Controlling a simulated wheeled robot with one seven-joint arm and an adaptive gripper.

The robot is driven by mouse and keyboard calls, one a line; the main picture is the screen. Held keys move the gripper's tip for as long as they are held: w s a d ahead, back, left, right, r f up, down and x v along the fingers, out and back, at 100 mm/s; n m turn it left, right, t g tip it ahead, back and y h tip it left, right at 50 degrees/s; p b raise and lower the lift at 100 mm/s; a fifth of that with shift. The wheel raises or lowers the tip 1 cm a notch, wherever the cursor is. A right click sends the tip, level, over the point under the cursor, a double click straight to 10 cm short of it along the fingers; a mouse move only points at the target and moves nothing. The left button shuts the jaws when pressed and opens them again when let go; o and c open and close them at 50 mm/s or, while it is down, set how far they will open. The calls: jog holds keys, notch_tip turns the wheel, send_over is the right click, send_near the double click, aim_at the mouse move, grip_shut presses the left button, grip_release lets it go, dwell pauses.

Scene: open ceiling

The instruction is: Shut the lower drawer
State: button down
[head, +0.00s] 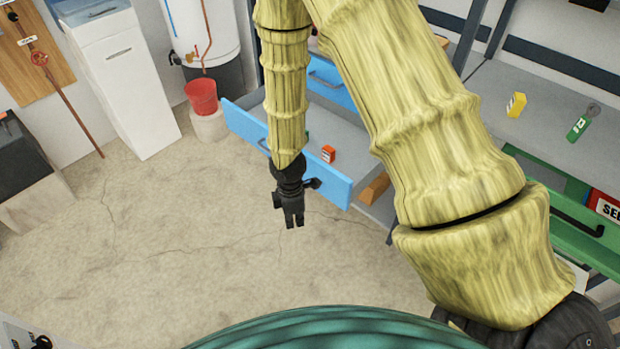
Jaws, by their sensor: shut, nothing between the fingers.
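The lower drawer (243,124) has a blue front and a grey inside, and it stands pulled out from the bench. A small orange box (328,153) lies in it. My gripper (293,222) points down with its fingers together and empty. In the picture it sits just on the floor side of the blue front, and my forearm crosses over the drawer. The arm hides the middle of the drawer front and part of its inside. I cannot tell whether the gripper touches the front.
Another blue drawer front (333,84) shows behind, under the bench. A grey worktop (545,125) on the right holds a yellow box (516,105) and a green item (579,127). A green drawer (585,243) is below it. A red bucket (201,96) stands left. The concrete floor (180,220) is clear.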

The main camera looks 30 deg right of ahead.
aim_at(313, 164)
jog(key=w+d+r+n+t+h+b, duration=0.1)
jog(key=w+d+r+n+h+b, duration=0.2)
jog(key=w, duration=0.4)
jog(key=w+d+r+n+t+h+b, duration=0.1)
jog(key=w+d+r+n+b, duration=0.1)
jog(key=w+d+r+n, duration=0.3)
jog(key=shift+m, duration=0.5)
jog(key=w+d+f, duration=0.1)
jog(key=f, duration=0.1)
jog(key=w+d+f, duration=0.1)
jog(key=d+f, duration=0.1)
jog(key=f, duration=0.1)
jog(key=w+d+f, duration=0.2)
jog(key=f, duration=0.1)
jog(key=shift+d+f, duration=0.2)
jog(key=shift+w+d+r, duration=0.15)
jog(key=shift+w+d, duration=0.1)
jog(key=shift+d, duration=0.4)
jog(key=w+d+p, duration=0.4)
jog(key=d+p, duration=0.1)
jog(key=d, duration=0.6)
jog(key=w+d+p, duration=0.4)
jog(key=d, duration=0.7)
jog(key=shift+p, duration=0.35)
